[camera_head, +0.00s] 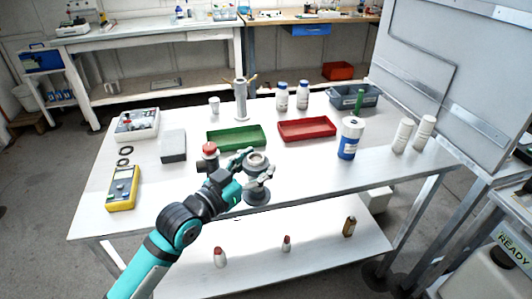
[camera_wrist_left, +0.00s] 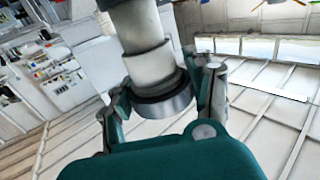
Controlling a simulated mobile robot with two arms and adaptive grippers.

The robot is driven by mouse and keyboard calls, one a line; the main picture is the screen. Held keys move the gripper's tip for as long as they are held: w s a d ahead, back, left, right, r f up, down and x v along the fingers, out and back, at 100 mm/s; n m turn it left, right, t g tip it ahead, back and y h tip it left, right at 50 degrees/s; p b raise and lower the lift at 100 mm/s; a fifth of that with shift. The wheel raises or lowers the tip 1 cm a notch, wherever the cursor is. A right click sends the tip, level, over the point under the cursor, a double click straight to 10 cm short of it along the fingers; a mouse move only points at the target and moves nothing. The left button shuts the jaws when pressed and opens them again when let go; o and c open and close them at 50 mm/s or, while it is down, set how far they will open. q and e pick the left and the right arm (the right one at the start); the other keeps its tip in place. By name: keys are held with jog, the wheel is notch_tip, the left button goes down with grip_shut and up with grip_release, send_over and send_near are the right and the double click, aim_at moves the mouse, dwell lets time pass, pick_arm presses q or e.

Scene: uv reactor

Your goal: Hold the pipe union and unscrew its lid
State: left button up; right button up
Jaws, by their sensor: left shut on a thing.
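The pipe union (camera_head: 257,161) is a grey, stepped round body near the front edge of the white table. My left gripper (camera_head: 260,173) reaches in from the lower left and is shut around it. A dark round flange (camera_head: 256,194) shows just below the fingers. In the left wrist view the pipe union (camera_wrist_left: 150,68) stands between the two fingers of my left gripper (camera_wrist_left: 160,95), with a dark and silver ring (camera_wrist_left: 165,107) at its end. I cannot tell where the lid begins. My right gripper is not in view.
A black fitting with a red top (camera_head: 209,151) stands close left of the gripper. A green tray (camera_head: 236,137) and a red tray (camera_head: 306,129) lie behind. A yellow meter (camera_head: 123,188) is at left, a blue-and-white bottle (camera_head: 350,138) at right. The table's front right is clear.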

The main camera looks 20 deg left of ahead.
aim_at(250, 201)
pick_arm(q)
jog(key=shift+s+r, duration=0.15)
jog(key=shift+s, duration=0.75)
jog(key=o, duration=0.8)
grip_shut()
jog(key=s+d+f+n+t+y+p, duration=0.1)
jog(key=s+f+n+y, duration=0.3)
jog(key=s+y, duration=0.2)
jog(key=shift+s+d, duration=0.15)
jog(key=shift+s, duration=0.05)
